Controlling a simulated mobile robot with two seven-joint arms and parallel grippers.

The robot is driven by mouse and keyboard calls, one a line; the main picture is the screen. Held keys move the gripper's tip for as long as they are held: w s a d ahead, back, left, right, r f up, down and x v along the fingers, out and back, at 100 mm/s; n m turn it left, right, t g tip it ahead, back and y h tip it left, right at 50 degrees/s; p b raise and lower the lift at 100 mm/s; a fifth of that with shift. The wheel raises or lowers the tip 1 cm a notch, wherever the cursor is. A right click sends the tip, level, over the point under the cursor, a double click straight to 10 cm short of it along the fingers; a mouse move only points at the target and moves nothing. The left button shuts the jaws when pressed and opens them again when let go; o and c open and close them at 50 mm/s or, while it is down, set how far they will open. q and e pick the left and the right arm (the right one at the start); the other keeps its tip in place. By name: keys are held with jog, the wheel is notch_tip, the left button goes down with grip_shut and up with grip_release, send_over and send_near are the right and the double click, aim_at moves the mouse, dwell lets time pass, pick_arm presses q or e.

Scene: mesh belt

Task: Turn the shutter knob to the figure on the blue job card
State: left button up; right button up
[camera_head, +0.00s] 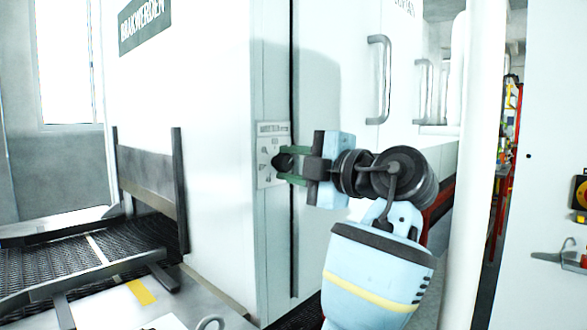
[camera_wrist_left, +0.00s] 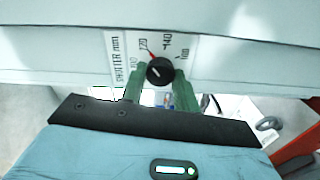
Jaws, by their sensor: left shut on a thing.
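In the head view the dial plate (camera_head: 270,131) is on the white oven's narrow side. My left gripper (camera_head: 287,162) is shut on the knob, its green fingers on either side; the fingers also show in the wrist view (camera_wrist_left: 158,82). I cannot make out a blue job card. My right gripper is not in view.
A dark mesh belt (camera_head: 30,272) runs into the oven at the left, below a metal guard (camera_head: 150,180). A bench with a white sheet (camera_head: 105,308) and yellow strip is in front. Door handles (camera_head: 380,80) and a white post (camera_head: 478,170) stand right.

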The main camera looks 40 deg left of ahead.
pick_arm(q)
jog(key=shift+r, duration=0.1)
dwell(0.3)
jog(key=o, duration=1)
jog(key=shift+c, duration=0.2)
jog(key=d, duration=0.7)
jog(key=shift+s+d+b, duration=0.3)
jog(key=shift+d, duration=0.05)
